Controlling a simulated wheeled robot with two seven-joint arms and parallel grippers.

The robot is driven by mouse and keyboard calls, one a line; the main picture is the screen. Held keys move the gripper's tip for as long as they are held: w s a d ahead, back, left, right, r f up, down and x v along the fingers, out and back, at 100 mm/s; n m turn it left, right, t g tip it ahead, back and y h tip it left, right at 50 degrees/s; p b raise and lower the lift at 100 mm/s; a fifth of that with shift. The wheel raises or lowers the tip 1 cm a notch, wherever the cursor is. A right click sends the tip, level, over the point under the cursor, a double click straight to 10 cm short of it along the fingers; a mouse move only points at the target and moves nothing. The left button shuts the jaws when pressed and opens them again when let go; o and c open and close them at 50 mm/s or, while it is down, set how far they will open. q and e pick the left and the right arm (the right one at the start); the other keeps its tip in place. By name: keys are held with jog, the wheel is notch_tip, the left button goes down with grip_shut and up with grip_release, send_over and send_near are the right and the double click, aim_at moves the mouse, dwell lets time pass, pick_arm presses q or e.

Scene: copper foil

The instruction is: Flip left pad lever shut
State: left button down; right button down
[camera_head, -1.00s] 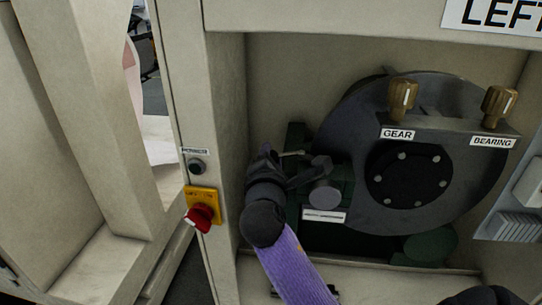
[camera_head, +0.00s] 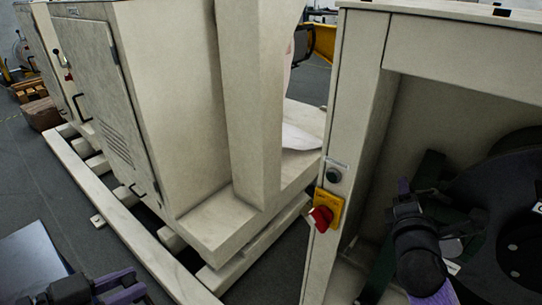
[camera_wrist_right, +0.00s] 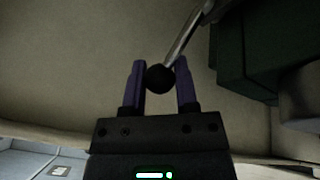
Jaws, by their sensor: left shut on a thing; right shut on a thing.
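The pad lever is a thin metal rod (camera_wrist_right: 184,36) ending in a black ball knob (camera_wrist_right: 160,79), in the right wrist view. My right gripper (camera_wrist_right: 160,72) is shut on the knob, with one purple finger on each side. In the head view my right gripper (camera_head: 412,190) is inside the open bay at the right, beside the dark round machine part (camera_head: 505,215). The lever is hard to make out there. My left gripper (camera_head: 118,285) is at the bottom left, partly cut off. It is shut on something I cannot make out.
A red switch on a yellow plate (camera_head: 336,208) and a dark button (camera_head: 333,175) sit on the bay's left post. A beige cabinet (camera_head: 170,90) on rails stands left. A grey-blue flat panel (camera_head: 30,262) lies near my left gripper.

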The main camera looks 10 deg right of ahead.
pick_arm(q)
jog(key=shift+r+p, duration=0.95)
jog(key=shift+r, duration=0.45)
pick_arm(e)
jog(key=shift+s+n+t+y, duration=0.35)
jog(key=shift+n+y, duration=0.2)
jog(key=shift+y, duration=0.35)
jog(key=shift+s+n+t+y, duration=0.35)
jog(key=shift+n+y, duration=0.2)
jog(key=shift+y, duration=0.35)
jog(key=shift+c, duration=2)
grip_release()
pick_arm(q)
jog(key=shift+f, duration=0.1)
pick_arm(e)
jog(key=shift+f, duration=0.1)
